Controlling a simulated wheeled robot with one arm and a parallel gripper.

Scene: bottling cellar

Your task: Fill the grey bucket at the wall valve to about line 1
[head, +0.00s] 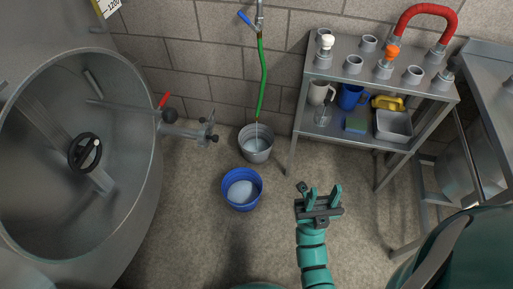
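The grey bucket (256,154) stands on the floor by the wall, under the lower end of a green hose (263,75). The hose hangs from the wall valve (260,17), whose blue lever (247,19) points out to the upper left. A thin pale streak, seemingly water, runs from the hose end into the bucket. The bucket's inside looks pale and wet; I cannot make out its lines or level. My gripper (323,194) is open and empty, in front of the bucket and to its right, well apart from bucket and valve.
A blue bucket (242,203) stands just in front of the grey one. A steel tank (130,215) with a red-handled tap (164,101) fills the left. A steel shelf (340,74) with cups, jugs and a red hose (424,10) stands right.

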